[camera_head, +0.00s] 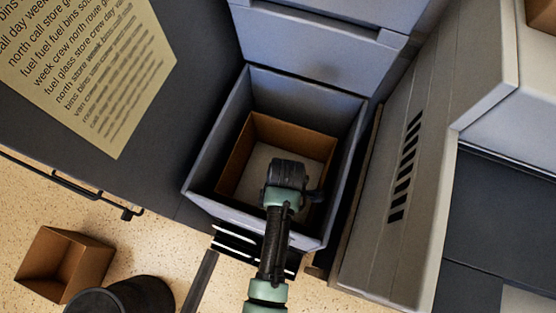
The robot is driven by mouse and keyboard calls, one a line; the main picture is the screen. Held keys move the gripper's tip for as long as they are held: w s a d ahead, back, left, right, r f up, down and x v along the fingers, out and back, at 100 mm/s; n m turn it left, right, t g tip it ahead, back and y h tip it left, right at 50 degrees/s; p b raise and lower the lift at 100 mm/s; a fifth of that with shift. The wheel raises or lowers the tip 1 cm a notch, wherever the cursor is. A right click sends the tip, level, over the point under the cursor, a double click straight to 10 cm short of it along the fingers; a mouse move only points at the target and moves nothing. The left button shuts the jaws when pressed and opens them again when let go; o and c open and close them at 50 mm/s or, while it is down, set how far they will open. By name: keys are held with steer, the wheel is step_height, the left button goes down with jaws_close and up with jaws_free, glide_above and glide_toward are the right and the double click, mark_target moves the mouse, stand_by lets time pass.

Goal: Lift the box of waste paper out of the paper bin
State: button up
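The paper bin (207,155) is a grey-blue, open-topped, drawer-like bin in the middle of the head view, against a grey-blue cabinet front. Inside it sits a brown open box (236,158) with a pale, flat surface at its bottom. I cannot tell whether that surface is paper. My gripper (291,178) is over the box's right part, with my arm reaching in from below across the bin's near wall. The gripper's dark body hides its fingers and part of the box's near right side. I cannot tell whether it touches the box.
A dark surface with a printed yellow sheet (95,70) lies left of the bin. A beige machine with dark vent slots (406,165) stands close on the right. Another brown open box (65,264) and a dark round container (122,297) are at lower left, by speckled floor.

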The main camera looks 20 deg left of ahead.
steer(key=shift+c, duration=0.2)
jaws_close()
stand_by(1.1)
steer(key=shift+r, duration=0.1)
